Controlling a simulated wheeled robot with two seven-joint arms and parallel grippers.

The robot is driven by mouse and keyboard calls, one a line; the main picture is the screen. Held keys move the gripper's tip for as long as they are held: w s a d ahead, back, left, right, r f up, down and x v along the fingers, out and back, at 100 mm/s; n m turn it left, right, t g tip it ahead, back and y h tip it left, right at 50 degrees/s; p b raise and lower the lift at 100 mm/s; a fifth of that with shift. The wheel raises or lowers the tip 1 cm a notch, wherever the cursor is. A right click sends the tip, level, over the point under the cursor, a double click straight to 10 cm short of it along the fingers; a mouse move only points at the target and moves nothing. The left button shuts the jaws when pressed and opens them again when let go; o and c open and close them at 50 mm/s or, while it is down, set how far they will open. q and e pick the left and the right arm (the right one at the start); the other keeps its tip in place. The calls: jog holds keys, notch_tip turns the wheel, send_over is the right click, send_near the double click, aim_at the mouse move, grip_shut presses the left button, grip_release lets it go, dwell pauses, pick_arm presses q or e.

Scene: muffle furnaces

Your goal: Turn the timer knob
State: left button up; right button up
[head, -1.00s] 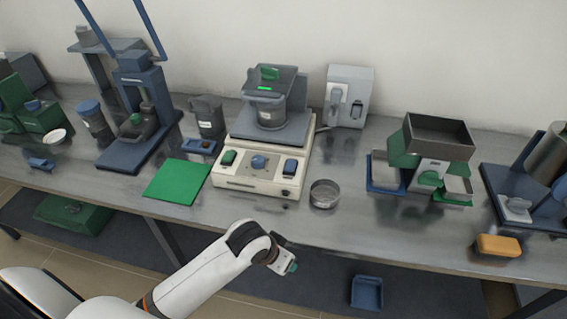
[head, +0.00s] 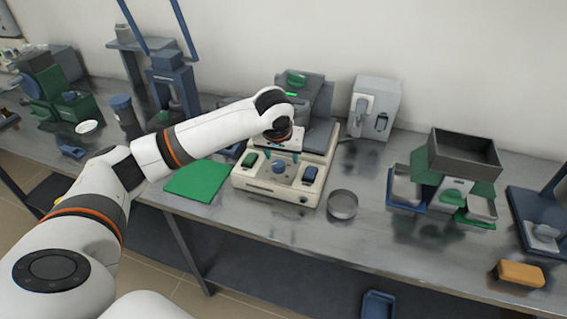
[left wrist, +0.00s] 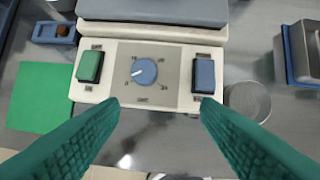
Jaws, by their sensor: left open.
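The timer knob (left wrist: 144,71) is a round blue dial with a white pointer line, on a grey panel with scale marks around it. It also shows in the head view (head: 279,167) on the front of the cream machine (head: 243,182). My left gripper (head: 283,157) is above the front panel in the head view. In the left wrist view its two green fingers (left wrist: 160,106) are spread wide, empty, with the knob between and beyond them, apart from both. A green rocker switch (left wrist: 90,66) is left of the knob and a blue one (left wrist: 205,75) is right. My right gripper is not in view.
A green mat (head: 202,179) lies left of the machine. A round metal dish (head: 342,204) stands close to its right. A grey-and-green device with a tray (head: 462,153) is farther right. The bench front between them is clear.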

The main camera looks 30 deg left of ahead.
aim_at(278, 163)
pick_arm(q)
jog(key=shift+n, duration=0.6)
jog(key=w+a+f, duration=0.1)
jog(key=f, duration=0.2)
jog(key=w+a+f, duration=0.2)
jog(key=w+a+f+p, duration=0.1)
jog(key=f, duration=0.2)
jog(key=shift+w+a+f, duration=0.2)
jog(key=shift+w+f, duration=0.1)
jog(key=shift+w, duration=0.1)
jog(key=shift+c, duration=0.4)
jog(key=c, duration=0.9)
